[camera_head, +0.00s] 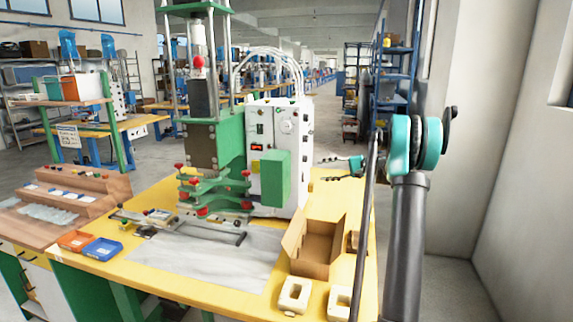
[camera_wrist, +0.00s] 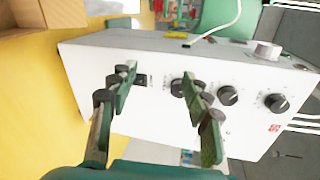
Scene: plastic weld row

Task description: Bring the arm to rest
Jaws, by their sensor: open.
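My gripper (camera_head: 343,169) is at the right of the white control box (camera_head: 280,150) in the head view, above the yellow table (camera_head: 190,283). Its two fingers point left toward the box and stand apart with nothing between them. In the wrist view my gripper (camera_wrist: 156,82) shows its two green fingers spread in front of the white control box (camera_wrist: 95,62), which has several black knobs. I cannot tell the exact gap between the fingertips and the box. My arm rises at the right of the head view and bends toward the table.
An open cardboard box (camera_head: 312,250) stands at the table's front right, with white blocks (camera_head: 294,295) before it. A green press (camera_head: 215,145) stands left of the control box. A blue tray (camera_head: 102,249) and an orange tray (camera_head: 76,240) lie at left. A wall is at right.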

